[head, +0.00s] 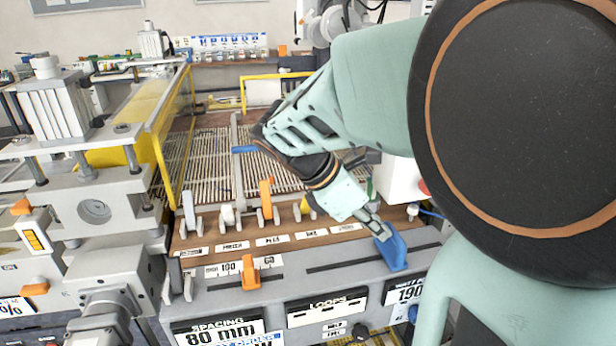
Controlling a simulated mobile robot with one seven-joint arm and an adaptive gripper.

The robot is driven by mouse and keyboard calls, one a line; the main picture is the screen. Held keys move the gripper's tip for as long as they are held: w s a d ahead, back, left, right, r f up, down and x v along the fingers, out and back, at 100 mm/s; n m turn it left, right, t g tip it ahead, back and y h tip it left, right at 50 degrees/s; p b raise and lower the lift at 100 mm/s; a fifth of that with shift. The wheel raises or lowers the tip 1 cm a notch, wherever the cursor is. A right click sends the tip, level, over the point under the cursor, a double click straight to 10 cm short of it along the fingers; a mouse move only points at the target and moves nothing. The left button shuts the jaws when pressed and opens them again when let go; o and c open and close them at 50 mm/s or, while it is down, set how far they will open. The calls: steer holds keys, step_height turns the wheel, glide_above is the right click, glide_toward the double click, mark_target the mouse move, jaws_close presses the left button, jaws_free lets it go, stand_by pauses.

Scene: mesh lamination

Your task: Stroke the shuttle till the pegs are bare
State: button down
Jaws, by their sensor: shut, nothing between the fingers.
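A blue handle (391,249) stands at the right end of a slot in the grey front panel (330,268). My gripper (380,232) is shut and empty, pointing down at its upper left side. I cannot tell whether they touch. The mesh bed (208,160) of thin pale strips lies behind, crossed by a grey bar (236,130) with a blue piece (245,149). I cannot tell which blue part is the shuttle. Individual pegs are too small to make out, and my arm hides the bed's right part.
Levers line the brown ledge, including an orange one (266,198) above a row of labels. An orange slider (250,276) sits in the left slot. Yellow guard frames (160,140) and a grey press (95,208) stand left. A white box (398,180) stands right.

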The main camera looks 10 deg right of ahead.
steer(key=d+p, duration=0.2)
steer(key=d, duration=0.5)
steer(key=shift+a, duration=0.2)
